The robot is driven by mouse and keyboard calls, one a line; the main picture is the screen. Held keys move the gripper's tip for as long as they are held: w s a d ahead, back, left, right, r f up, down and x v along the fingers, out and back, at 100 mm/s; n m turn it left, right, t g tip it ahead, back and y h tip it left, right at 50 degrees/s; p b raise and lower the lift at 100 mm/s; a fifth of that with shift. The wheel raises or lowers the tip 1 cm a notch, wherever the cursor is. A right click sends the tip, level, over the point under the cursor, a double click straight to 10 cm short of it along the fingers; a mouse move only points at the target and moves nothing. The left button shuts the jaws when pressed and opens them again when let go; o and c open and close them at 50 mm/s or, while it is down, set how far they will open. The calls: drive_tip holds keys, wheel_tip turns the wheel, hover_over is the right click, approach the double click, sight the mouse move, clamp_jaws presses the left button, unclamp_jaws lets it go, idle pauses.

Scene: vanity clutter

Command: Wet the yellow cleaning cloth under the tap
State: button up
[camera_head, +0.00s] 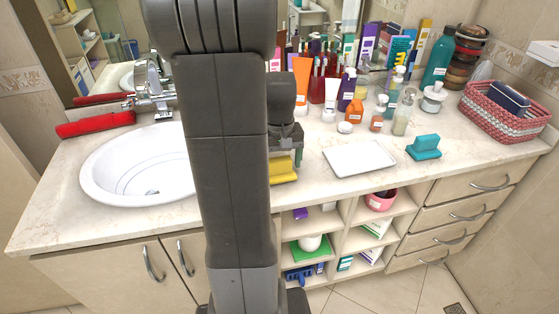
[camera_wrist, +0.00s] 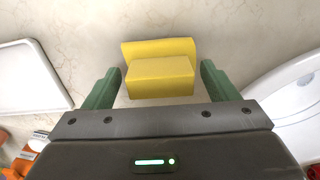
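The yellow cleaning cloth (camera_wrist: 160,68) lies on the pale marble counter; it looks like a folded block with a raised back part. In the head view the cloth (camera_head: 284,170) is partly hidden behind my arm. My gripper (camera_wrist: 160,88) is open, with one green finger on either side of the cloth and gaps between. In the head view my gripper (camera_head: 298,157) is mostly hidden by the arm, just above the cloth. The chrome tap (camera_head: 151,88) stands behind the white oval basin (camera_head: 105,185), left of my arm. The basin edge also shows in the wrist view (camera_wrist: 290,95).
A white tray (camera_head: 358,158) lies right of the cloth, with a teal object (camera_head: 423,147) beyond it. Several bottles and tubes (camera_head: 303,80) crowd the back. A red brush-like item (camera_head: 95,124) lies left of the tap. A woven basket (camera_head: 490,118) stands far right.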

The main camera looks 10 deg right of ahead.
drive_tip(key=shift+f+b, duration=0.25)
drive_tip(key=shift+b, duration=0.1)
wheel_tip(320, 180, up, 14)
drive_tip(key=shift+s+a, duration=0.2)
drive_tip(key=shift+a, duration=0.1)
drive_tip(key=shift+c, duration=0.2)
